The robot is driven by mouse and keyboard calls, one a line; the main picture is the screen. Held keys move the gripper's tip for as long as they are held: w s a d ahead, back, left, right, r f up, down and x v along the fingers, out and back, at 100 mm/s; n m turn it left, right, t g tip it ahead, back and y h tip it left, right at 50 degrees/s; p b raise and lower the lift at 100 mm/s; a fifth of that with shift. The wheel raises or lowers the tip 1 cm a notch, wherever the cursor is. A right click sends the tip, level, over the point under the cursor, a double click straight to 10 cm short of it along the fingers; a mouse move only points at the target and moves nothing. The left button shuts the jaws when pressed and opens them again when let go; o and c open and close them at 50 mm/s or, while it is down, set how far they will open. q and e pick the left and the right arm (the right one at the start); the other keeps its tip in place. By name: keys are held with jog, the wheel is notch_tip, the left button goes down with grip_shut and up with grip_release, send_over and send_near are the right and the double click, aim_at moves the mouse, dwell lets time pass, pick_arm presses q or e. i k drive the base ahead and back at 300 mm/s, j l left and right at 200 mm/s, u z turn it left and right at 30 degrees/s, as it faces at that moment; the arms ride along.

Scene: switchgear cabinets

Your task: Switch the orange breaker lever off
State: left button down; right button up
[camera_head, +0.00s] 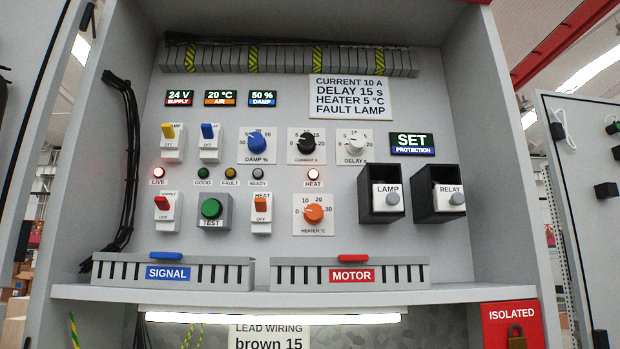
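The orange breaker lever (261,204) sits on a white breaker marked HEAT (262,226), low on the cabinet's grey back panel. The lever covers the middle of the breaker face and the word OFF shows below it, so it appears to be in the upper position. Neither of my grippers shows in the head view.
A red SUPPLY lever (162,203), a green TEST button (211,208) and an orange HEATER knob (314,213) are near the breaker. SIGNAL (168,273) and MOTOR (351,275) ducts run below. Two black boxes (380,215) stick out at right.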

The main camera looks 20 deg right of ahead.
aim_at(261, 203)
jog(key=i+j+z, duration=0.1)
jog(key=j+z, duration=0.2)
jog(key=z, duration=0.2)
jog(key=j+z, duration=0.35)
jog(key=z, duration=0.15)
jog(key=j+z, duration=0.1)
jog(key=j, duration=0.6)
jog(key=k+j+z, duration=0.1)
jog(key=j, duration=0.55)
jog(key=j+z, duration=0.1)
jog(key=j, duration=0.6)
jog(key=k, duration=0.05)
